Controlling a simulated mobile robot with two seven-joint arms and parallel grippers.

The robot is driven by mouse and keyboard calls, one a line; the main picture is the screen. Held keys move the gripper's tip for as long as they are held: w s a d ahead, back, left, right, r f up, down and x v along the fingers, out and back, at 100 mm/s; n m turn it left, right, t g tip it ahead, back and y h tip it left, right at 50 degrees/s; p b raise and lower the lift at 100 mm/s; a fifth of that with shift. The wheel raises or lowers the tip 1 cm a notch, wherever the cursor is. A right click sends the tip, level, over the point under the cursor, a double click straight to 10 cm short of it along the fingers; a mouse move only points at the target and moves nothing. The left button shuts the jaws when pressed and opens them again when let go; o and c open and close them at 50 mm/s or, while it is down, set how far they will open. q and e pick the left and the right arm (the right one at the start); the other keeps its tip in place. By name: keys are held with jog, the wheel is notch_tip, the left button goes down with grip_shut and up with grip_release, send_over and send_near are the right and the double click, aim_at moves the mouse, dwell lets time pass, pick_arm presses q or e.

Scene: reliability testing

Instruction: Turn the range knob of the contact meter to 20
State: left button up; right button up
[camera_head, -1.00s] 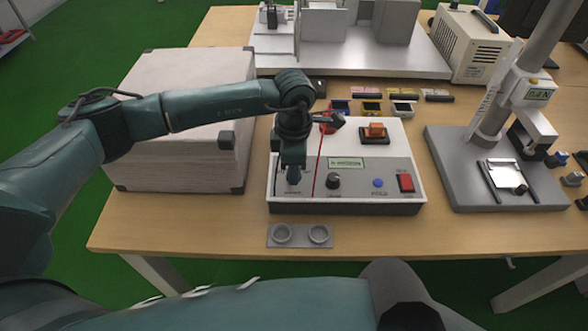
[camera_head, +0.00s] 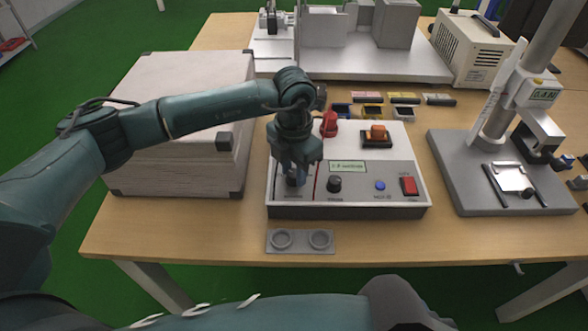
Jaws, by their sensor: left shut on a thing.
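The contact meter (camera_head: 393,167) is a pale box with a grey sloping front in the middle of the table. Its front bears a small green display (camera_head: 347,166), a black knob (camera_head: 334,183), a blue button (camera_head: 380,185) and a red switch (camera_head: 409,186). My left gripper (camera_head: 293,181) points down at the left end of this front and is shut on a knob there. The fingers mostly hide that knob, and its pointer and scale cannot be read. The black knob to the right stands free. My right gripper is not in view.
A red part (camera_head: 329,124) and an orange block (camera_head: 377,133) sit on the meter's top. A large white box (camera_head: 178,115) stands left, under my left arm. A grey stand (camera_head: 497,185) is right. A grey plate with two rings (camera_head: 300,241) lies in front.

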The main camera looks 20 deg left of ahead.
aim_at(294, 172)
pick_arm(q)
jog(key=shift+n, duration=0.3)
jog(key=o, duration=1)
jog(key=shift+c, duration=0.2)
jog(key=shift+r, duration=0.1)
notch_tip(294, 172, up, 13)
jog(key=shift+b, duration=0.3)
